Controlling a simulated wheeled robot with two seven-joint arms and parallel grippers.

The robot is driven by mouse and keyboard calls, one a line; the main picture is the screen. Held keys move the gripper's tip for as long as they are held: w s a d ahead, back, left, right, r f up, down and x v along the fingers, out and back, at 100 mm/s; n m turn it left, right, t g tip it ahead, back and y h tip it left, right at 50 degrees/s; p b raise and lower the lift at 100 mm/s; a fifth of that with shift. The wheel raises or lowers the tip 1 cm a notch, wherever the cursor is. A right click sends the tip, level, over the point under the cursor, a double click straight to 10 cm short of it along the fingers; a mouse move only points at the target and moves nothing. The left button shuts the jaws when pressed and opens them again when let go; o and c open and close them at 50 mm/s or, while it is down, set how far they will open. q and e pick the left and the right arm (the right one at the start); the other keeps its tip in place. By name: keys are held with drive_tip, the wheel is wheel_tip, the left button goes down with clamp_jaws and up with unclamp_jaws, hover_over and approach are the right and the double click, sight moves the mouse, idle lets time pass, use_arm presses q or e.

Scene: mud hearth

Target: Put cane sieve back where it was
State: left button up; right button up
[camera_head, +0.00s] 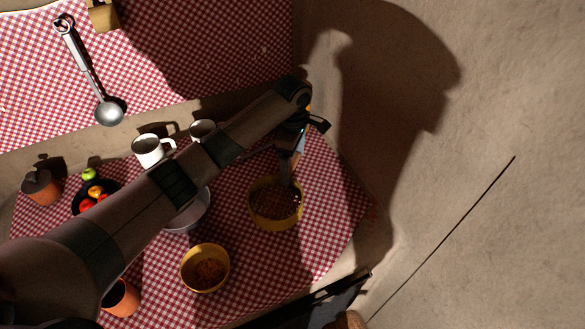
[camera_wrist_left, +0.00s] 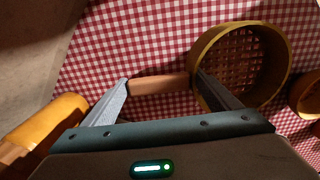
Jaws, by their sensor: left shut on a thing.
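The cane sieve (camera_head: 262,216) has a round yellow rim and a woven bottom; it is over the right part of the checked cloth. In the left wrist view the sieve (camera_wrist_left: 284,82) is at the upper right, with a wooden handle (camera_wrist_left: 158,85) running left from its rim. My left gripper (camera_head: 292,152) reaches in from above, shut on the sieve, with the handle between its fingers in the left wrist view (camera_wrist_left: 160,92). I cannot tell whether the sieve touches the cloth. My right gripper is not in view.
A yellow bowl (camera_head: 205,287) with brown contents stands in front of the sieve. White mugs (camera_head: 148,152), a metal pan (camera_head: 196,218) partly behind my arm, a fruit dish (camera_head: 82,193) and clay pots (camera_head: 40,187) are to the left. A yellow-orange container (camera_wrist_left: 52,120) is beside the gripper.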

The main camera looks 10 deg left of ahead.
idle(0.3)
use_arm(q)
drive_tip(key=shift+f+p, duration=0.65)
drive_tip(key=shift+f, duration=1.55)
drive_tip(key=o, duration=1.2)
